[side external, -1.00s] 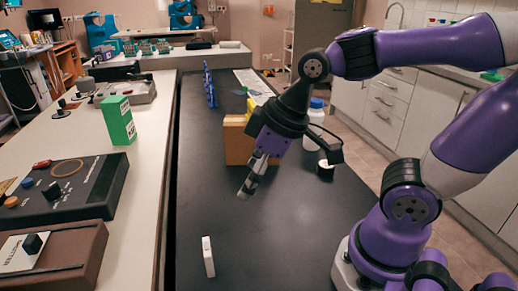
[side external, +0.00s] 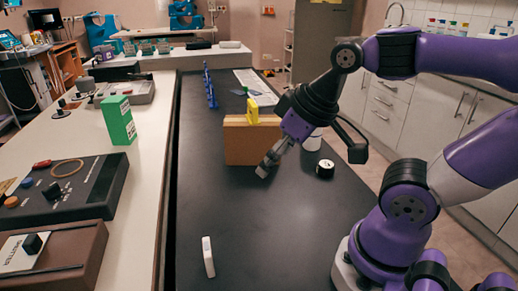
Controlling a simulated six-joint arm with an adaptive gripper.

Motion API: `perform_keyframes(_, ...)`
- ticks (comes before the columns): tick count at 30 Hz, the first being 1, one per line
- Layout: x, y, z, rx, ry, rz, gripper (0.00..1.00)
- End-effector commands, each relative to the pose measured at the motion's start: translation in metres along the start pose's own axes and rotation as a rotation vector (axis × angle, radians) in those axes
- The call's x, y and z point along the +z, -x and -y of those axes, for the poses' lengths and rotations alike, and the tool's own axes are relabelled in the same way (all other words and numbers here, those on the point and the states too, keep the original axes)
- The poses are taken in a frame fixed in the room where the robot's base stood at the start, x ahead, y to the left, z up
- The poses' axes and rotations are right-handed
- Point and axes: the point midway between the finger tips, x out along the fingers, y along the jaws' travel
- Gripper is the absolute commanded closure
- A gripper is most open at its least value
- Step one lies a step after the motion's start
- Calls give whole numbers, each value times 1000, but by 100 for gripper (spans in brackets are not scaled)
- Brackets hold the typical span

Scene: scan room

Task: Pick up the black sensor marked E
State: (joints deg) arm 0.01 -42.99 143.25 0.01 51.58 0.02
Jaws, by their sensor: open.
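A small black round object with a pale top (side external: 325,170) stands on the dark tabletop, right of the cardboard box. It may be the sensor, but I cannot read any letter on it. My gripper (side external: 265,170) hangs above the table in front of the box, left of the black object and apart from it. Its fingers point down and to the left. It is open and nothing shows between the fingers.
A cardboard box (side external: 255,145) with a yellow item (side external: 252,112) at its top stands behind my gripper. A white bottle (side external: 313,140) is partly hidden behind my wrist. The dark tabletop (side external: 270,230) between is clear.

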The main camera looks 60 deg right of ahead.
Motion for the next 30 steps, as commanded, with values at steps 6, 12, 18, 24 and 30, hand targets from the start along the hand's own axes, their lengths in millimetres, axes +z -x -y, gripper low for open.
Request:
perform_keyframes(6, 0, 0, 0, 0, 1, 0, 17)
perform_keyframes(12, 0, 0, 0, 0, 1, 0, 6)
perform_keyframes(18, 0, 0, 0, 0, 1, 0, 6)
perform_keyframes(24, -12, -4, -28, 55, -35, 67, 6)
perform_keyframes(30, -23, -19, -126, 136, -138, 267, 6)
